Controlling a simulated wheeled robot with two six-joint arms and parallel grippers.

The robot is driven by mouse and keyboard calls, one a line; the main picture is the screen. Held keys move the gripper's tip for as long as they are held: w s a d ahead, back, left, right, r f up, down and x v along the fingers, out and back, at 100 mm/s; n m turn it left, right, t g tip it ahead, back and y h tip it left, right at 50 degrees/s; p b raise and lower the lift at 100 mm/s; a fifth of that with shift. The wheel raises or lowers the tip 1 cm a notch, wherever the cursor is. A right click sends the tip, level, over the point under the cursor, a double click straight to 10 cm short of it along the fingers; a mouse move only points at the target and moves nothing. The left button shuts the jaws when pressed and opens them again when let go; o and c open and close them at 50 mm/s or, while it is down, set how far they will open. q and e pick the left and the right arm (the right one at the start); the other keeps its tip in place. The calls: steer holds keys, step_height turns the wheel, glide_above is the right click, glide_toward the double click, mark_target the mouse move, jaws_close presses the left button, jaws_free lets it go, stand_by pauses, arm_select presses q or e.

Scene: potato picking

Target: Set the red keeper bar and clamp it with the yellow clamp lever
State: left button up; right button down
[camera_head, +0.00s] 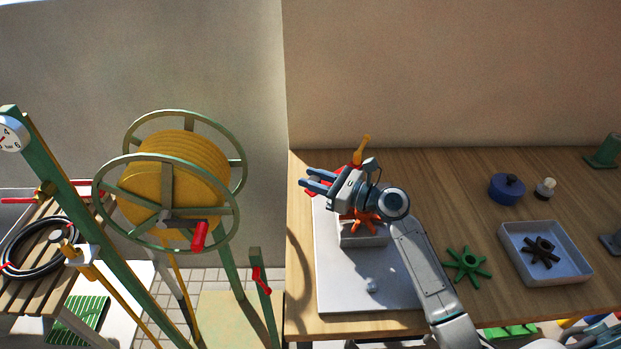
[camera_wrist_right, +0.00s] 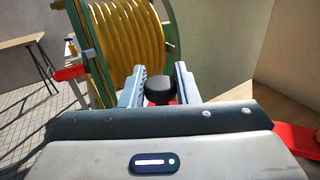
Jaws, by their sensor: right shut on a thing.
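My right gripper (camera_head: 304,183) is over the fixture at the left side of the table, its fingers pointing left. In the right wrist view its two fingers (camera_wrist_right: 159,88) are closed on a black knob (camera_wrist_right: 160,92), with a little red showing beneath it. I take this to be the knob of the red keeper bar (camera_head: 309,193), which shows red under the fingertips in the head view and is mostly hidden by the gripper. The yellow clamp lever (camera_head: 362,147) stands up behind the gripper, by a red part. An orange star-shaped wheel (camera_head: 362,220) sits in the fixture below the wrist. My left gripper is out of view.
The fixture has a grey base plate (camera_head: 345,285). To its right lie a green star wheel (camera_head: 467,265) and a tray (camera_head: 570,272) holding a dark one. A blue round container (camera_head: 506,189) stands behind. A large yellow reel (camera_head: 170,185) stands left of the table.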

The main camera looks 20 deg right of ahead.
steer(key=shift+f, duration=0.1)
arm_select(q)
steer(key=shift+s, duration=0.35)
arm_select(e)
steer(key=c, duration=1.1)
jaws_free()
steer(key=shift+s, duration=0.1)
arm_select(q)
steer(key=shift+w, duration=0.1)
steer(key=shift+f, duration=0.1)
arm_select(e)
steer(key=shift+r, duration=0.35)
step_height(320, 180, up, 3)
steer(key=shift+f+b, duration=0.1)
steer(key=shift+b, duration=0.35)
arm_select(q)
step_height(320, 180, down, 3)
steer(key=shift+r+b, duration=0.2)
steer(key=shift+b, duration=0.7)
arm_select(e)
steer(key=s+a, duration=0.1)
steer(key=s, duration=0.4)
steer(key=s+a+r, duration=0.1)
steer(key=s+a, duration=0.1)
steer(key=s, duration=0.3)
steer(key=s+a, duration=0.1)
steer(key=s, duration=0.4)
steer(key=shift+s+a+r, duration=0.15)
steer(key=shift+a+r, duration=0.15)
steer(key=shift+a, duration=0.05)
